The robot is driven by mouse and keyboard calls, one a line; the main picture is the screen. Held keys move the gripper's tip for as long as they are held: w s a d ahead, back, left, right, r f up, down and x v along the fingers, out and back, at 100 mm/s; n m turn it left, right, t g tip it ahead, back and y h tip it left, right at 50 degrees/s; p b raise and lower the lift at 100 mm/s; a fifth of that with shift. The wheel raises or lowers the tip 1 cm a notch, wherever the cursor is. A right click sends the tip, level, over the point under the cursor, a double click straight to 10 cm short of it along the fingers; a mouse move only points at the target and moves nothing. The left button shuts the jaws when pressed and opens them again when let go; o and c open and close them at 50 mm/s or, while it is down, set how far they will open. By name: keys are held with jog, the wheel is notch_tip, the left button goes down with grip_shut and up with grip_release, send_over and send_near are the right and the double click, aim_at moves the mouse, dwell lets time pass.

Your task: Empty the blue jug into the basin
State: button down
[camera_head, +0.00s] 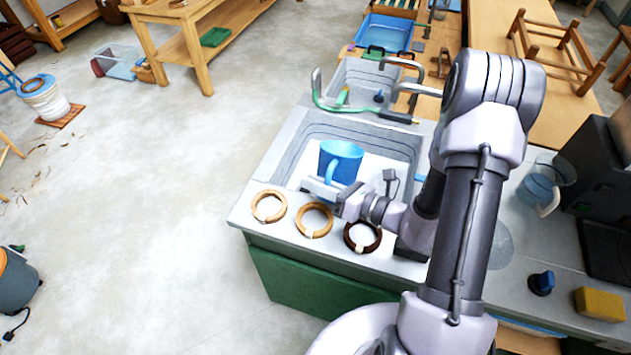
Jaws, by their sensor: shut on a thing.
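The blue jug (340,158) is over the near basin (292,152), with its handle toward me. It looks roughly upright, with its rim at the top; whether any liquid is inside cannot be made out. My gripper (328,188) is shut on the jug's handle from the near side. The fingertips are partly hidden against the handle. I cannot tell whether the jug's bottom touches the basin floor or hangs above it.
Three rings, light (269,206), tan (314,220) and dark (362,236), lie along the counter's front edge. A faucet with a green hose (330,106) stands behind the basin. Open floor lies left.

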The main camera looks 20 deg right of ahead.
jog(key=shift+w+d+r+m+g+p, duration=0.25)
jog(key=shift+r+m+p, duration=0.45)
jog(key=shift+p, duration=0.85)
jog(key=shift+w+d+r+m+p, duration=0.15)
jog(key=shift+w+r+m+p, duration=0.2)
jog(key=shift+r+p, duration=0.95)
jog(key=shift+w+d+r+m+g+p, duration=0.2)
jog(key=shift+r+m+p, duration=0.4)
jog(key=shift+p, duration=1.2)
jog(key=shift+w+d+r+m+g+p, duration=0.1)
jog(key=shift+w+d+r+m+p, duration=0.25)
jog(key=shift+r+p, duration=0.55)
jog(key=shift+w+r+m+g+p, duration=0.15)
jog(key=shift+r+m+p, duration=0.35)
jog(key=shift+p, duration=0.75)
jog(key=shift+w+d+r+m+g+p, duration=0.1)
jog(key=shift+w+d+r+m+p, duration=0.25)
jog(key=shift+r+p, duration=0.55)
jog(key=shift+a+f, duration=0.15)
jog(key=shift+f, duration=0.05)
jog(key=shift+w+d+r+m+p, duration=0.35)
jog(key=shift+m+p, duration=0.1)
jog(key=shift+p, duration=0.3)
jog(key=shift+w+r+y, duration=0.15)
jog(key=shift+y, duration=0.15)
jog(key=shift+w+d+r+m+g+p, duration=0.4)
jog(key=shift+w+d+r+m+p, duration=0.3)
jog(key=shift+p, duration=0.4)
